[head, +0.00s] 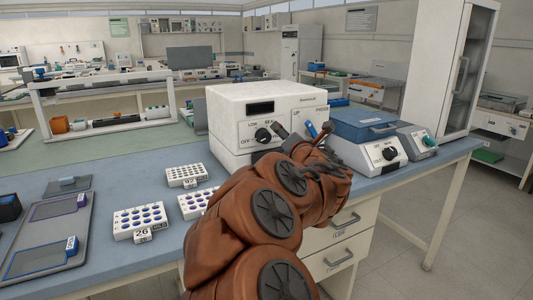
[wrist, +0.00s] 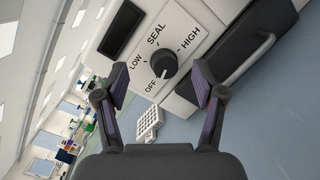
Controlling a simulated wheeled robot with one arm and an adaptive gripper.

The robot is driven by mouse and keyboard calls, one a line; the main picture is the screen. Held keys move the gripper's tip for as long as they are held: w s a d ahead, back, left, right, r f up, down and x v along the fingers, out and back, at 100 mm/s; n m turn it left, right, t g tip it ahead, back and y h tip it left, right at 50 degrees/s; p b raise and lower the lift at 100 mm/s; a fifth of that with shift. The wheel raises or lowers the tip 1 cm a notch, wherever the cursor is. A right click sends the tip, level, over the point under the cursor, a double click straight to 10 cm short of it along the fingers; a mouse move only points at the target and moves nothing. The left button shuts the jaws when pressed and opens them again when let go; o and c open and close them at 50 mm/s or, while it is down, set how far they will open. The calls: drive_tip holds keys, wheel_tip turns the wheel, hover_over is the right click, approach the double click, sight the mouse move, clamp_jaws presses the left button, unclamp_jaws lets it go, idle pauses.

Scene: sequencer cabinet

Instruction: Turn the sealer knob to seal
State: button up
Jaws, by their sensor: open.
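The sealer (head: 238,104) is a white box on the blue bench with a dark display on its front. Its black round knob (head: 263,134) has LOW, SEAL and OFF labels around it. In the wrist view the knob (wrist: 164,64) also shows a HIGH label, and its pale mark appears to point towards OFF. My gripper (wrist: 160,72) is open, with its two purple-grey fingers on either side of the knob in the picture. I see no contact with the knob. In the head view my arm hides much of the gripper and the sealer's lower front.
White tube racks (head: 140,220) and a grey tray (head: 50,232) lie to the left. Some bare bench shows between racks and tray.

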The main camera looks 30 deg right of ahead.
sight(266, 138)
drive_tip(key=shift+w+a+f+n+y+b, duration=0.15)
drive_tip(key=shift+w+f+n+y, duration=0.35)
drive_tip(key=shift+w, duration=1)
drive_tip(key=shift+w+f+n+y+b, duration=0.25)
drive_tip(key=shift+w+f+n, duration=0.35)
drive_tip(key=shift+w, duration=0.85)
drive_tip(key=shift+w+a+f+n+y+b, duration=0.1)
drive_tip(key=shift+w+f+n+y, duration=0.45)
drive_tip(key=shift+w, duration=0.95)
drive_tip(key=c, duration=1.1)
